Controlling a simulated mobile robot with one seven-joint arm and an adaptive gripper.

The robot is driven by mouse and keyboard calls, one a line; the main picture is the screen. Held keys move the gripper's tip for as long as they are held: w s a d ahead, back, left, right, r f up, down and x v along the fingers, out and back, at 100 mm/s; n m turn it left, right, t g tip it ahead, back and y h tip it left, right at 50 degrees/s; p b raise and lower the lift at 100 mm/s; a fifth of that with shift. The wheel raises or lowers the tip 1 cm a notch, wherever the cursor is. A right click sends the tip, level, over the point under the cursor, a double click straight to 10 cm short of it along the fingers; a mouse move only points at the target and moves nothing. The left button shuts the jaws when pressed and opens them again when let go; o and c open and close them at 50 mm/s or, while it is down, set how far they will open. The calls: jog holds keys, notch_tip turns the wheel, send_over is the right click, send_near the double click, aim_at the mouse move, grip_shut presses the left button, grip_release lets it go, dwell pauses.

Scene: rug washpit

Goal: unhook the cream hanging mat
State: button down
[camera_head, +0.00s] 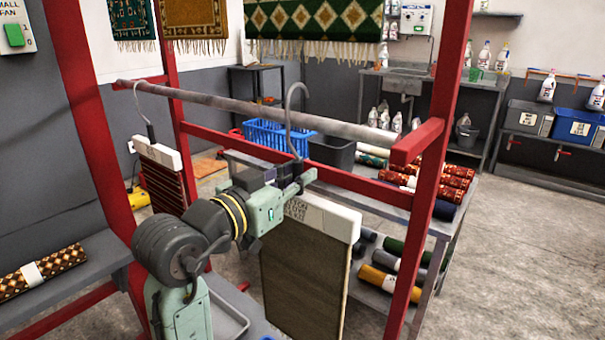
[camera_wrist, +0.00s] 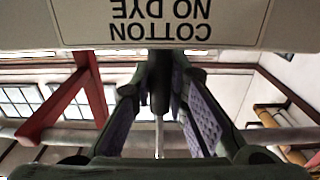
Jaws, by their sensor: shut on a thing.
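A hanging mat with a cream header bar (camera_head: 325,217) and a brown-olive body (camera_head: 300,285) hangs upright from a grey hook (camera_head: 290,110). My gripper (camera_head: 297,180) is shut on the neck of this hook, just above the header. The hook's bend stands clearly above the grey rail (camera_head: 220,105) in the picture, its shank crossing in front of the rail; I see no contact at the bend. In the wrist view, my gripper (camera_wrist: 159,100) has a dark neck between its purple pads, beside the header (camera_wrist: 160,25) printed "COTTON NO DYE". My forearm hides the header's left part.
A dark red striped mat (camera_head: 160,185) hangs on the rail to the left. A red post (camera_head: 435,180) stands close on the right. Behind are a blue basket (camera_head: 265,135), a black bin (camera_head: 333,152) and rolled rugs on a bench. Open floor (camera_head: 530,260) lies to the right.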

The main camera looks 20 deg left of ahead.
jog(key=v, duration=1.3)
jog(key=shift+s+b, duration=0.25)
jog(key=shift+b, duration=0.05)
dwell(0.6)
jog(key=shift+a, duration=0.1)
dwell(0.4)
